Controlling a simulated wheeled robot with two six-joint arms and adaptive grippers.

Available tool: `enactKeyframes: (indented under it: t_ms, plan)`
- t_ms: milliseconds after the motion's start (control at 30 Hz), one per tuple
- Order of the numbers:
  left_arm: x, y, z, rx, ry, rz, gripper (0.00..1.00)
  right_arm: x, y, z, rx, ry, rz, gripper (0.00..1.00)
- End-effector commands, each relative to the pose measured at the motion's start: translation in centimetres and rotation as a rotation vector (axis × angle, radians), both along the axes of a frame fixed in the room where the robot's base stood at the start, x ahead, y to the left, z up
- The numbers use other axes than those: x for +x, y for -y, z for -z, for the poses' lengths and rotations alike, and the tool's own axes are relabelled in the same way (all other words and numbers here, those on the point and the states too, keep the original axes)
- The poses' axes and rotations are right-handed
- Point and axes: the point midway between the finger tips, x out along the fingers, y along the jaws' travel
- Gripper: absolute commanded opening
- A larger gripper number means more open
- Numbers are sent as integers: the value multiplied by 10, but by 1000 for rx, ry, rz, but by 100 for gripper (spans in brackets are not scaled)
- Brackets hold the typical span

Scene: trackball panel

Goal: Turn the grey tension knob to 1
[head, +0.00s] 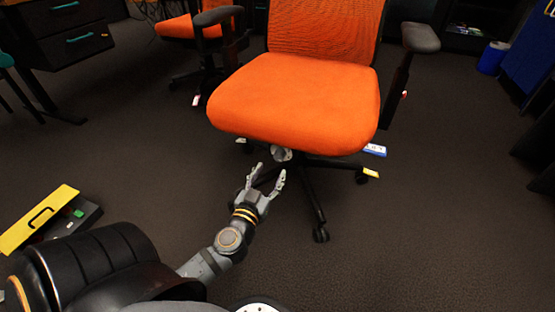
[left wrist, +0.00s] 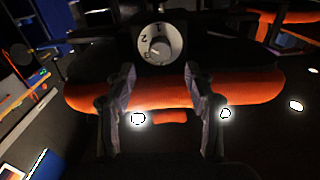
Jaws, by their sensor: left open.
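The grey tension knob (head: 281,154) sits under the front edge of the orange chair seat (head: 295,100). In the left wrist view the knob (left wrist: 160,44) shows face-on, with 1 near the top, 2 at the left and 3 at the lower left. Its raised centre seems to slant toward the 3, but the exact setting is hard to tell. My left gripper (head: 268,171) is open and empty, just short of the knob. In the left wrist view its fingers (left wrist: 159,72) stand apart below the knob's left and right sides, not touching it. My right gripper is not in view.
The chair's black legs and casters (head: 320,233) spread below the seat near my gripper. A blue-white card (head: 375,150) and a yellow tag (head: 371,173) are by the chair's right side. A yellow-lidded case (head: 40,218) lies at the left. Dark carpet (head: 430,240) is clear at the right.

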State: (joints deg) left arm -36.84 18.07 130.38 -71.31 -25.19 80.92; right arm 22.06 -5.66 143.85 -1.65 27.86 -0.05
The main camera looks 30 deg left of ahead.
Motion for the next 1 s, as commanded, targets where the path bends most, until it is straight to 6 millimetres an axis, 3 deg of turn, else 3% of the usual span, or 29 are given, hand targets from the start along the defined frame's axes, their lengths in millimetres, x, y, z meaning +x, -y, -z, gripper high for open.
enactKeyframes:
  t_ms: [100, 300, 700, 1000]
  plan:
    - [27, -6, -2, 1, 4, 0, 54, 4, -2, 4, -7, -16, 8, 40]
    - [58, -14, 0, 0, 0, 0, 54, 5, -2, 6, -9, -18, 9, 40]
    - [67, -16, 1, 0, -2, 1, 53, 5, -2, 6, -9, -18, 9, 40]
    - [67, -16, 1, 0, -2, 1, 12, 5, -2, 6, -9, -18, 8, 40]
